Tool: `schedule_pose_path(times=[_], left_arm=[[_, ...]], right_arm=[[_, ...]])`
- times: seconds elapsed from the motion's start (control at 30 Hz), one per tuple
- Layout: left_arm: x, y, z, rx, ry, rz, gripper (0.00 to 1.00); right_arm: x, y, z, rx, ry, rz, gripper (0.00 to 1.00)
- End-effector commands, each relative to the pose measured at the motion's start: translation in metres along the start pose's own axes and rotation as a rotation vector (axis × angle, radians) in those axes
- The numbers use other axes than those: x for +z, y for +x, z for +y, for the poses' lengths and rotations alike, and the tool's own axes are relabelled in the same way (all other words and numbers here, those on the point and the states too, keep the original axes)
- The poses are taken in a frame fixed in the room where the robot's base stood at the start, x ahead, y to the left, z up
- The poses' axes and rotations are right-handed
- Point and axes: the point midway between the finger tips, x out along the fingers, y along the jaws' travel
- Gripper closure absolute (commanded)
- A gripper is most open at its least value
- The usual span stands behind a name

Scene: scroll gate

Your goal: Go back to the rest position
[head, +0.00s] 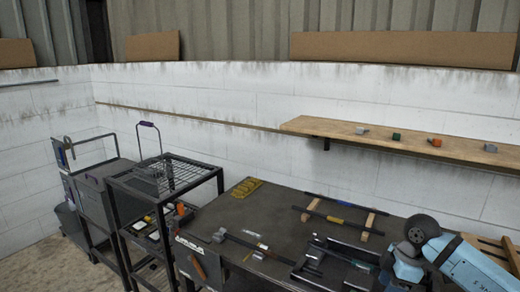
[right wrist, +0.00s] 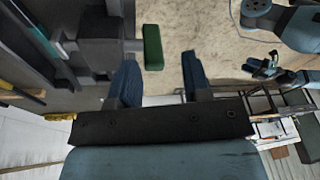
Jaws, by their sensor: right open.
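My right gripper (right wrist: 158,78) is open in the right wrist view, its two dark blue fingers apart with nothing between them. A green block (right wrist: 152,47) on a dark grey part (right wrist: 100,42) lies beyond the fingertips, near the left finger; I cannot tell how far off it is. My right arm fills the lower right corner of the head view, and its fingers are not seen there. What looks like my left gripper (right wrist: 262,68) shows small at the upper right of the right wrist view, jaw state unclear. It is not in the head view.
A dark table (head: 225,212) holds rods on wooden blocks (head: 367,225), a yellow part (head: 246,187) and black frames near my right arm. A wooden shelf (head: 460,152) with small blocks hangs behind. A black wire-top cart (head: 185,175) stands left. Open floor (head: 60,265) lies lower left.

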Motion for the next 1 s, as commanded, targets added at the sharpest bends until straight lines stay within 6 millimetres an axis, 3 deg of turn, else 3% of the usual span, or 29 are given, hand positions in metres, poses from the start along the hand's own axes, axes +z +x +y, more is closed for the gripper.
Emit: schedule_pose_path(times=[0.1, 0.23, 0.4, 0.5, 0.63, 0.77, 0.9, 1.0], left_arm=[[-0.011, -0.005, -0.001, -0.001, 0.001, 0.006, 0.57], [-0.024, -0.008, -0.003, -0.005, 0.004, 0.017, 0.57], [-0.037, -0.017, -0.004, -0.008, 0.004, 0.019, 0.57], [-0.041, -0.024, -0.003, -0.008, 0.002, 0.013, 0.57], [-0.048, -0.030, -0.003, -0.008, 0.002, 0.009, 0.57], [-0.056, -0.036, -0.003, -0.009, 0.001, 0.008, 0.57], [-0.064, -0.041, -0.003, -0.010, 0.001, 0.009, 0.57], [-0.068, -0.044, -0.003, -0.011, 0.001, 0.009, 0.57]], right_arm=[[-0.045, 0.028, -0.033, -0.067, -0.175, 0.249, 0.56], [-0.100, 0.048, -0.078, -0.086, -0.342, 0.615, 0.56], [-0.162, 0.039, -0.130, 0.097, -0.382, 1.194, 0.56], [-0.172, 0.028, -0.141, 0.309, -0.248, 1.430, 0.56], [-0.154, 0.029, -0.144, 0.609, 0.058, 1.525, 0.56], [-0.111, 0.061, -0.154, 0.818, 0.416, 1.373, 0.56], [-0.060, 0.114, -0.192, 0.847, 0.712, 1.067, 0.56], [-0.037, 0.145, -0.226, 0.786, 0.819, 0.887, 0.56]])
